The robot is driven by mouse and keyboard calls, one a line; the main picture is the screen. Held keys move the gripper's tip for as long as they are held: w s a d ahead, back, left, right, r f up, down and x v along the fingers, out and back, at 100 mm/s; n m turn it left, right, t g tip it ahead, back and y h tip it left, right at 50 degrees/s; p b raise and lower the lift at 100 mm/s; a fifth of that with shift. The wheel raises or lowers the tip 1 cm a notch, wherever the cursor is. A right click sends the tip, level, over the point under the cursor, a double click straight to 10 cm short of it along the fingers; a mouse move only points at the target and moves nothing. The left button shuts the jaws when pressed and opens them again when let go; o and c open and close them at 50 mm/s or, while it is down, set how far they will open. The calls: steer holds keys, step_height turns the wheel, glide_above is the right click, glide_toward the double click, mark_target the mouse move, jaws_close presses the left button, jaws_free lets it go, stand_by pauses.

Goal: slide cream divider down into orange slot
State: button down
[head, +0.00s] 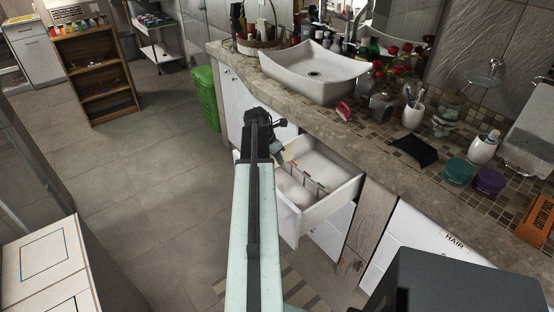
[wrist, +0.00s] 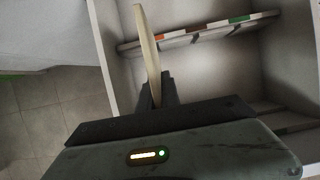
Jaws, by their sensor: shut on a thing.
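My gripper (wrist: 158,88) is shut on a thin cream divider (wrist: 148,45), which stands out beyond the fingertips, slightly tilted in the wrist view. The divider is over the open white drawer (head: 345,189), near its left side in the head view. A rail (wrist: 215,28) with coloured marks runs along the drawer; a green mark shows toward its right and an orange mark (wrist: 128,45) near its left end, close to the divider. The divider appears above the rail; whether its edge touches a slot I cannot tell. In the head view my gripper (head: 279,155) is partly hidden by my arm.
A second rail (wrist: 285,128) lies at the right in the wrist view. The stone counter (head: 340,123) above the drawer holds a white basin (head: 314,72), cups and jars. Tiled floor (head: 140,165) is clear to the left.

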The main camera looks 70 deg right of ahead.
steer(key=shift+f+b, duration=4.8)
steer(key=shift+f, duration=0.2)
steer(key=c, duration=1.5)
jaws_free()
steer(key=p+v, duration=0.6)
steer(key=v, duration=0.1)
steer(key=shift+d+r+p, duration=0.1)
steer(key=shift+r+p, duration=0.1)
steer(key=shift+p, duration=0.2)
steer(key=shift+r+p, duration=0.35)
steer(key=shift+a+f, duration=0.1)
steer(key=shift+a, duration=0.1)
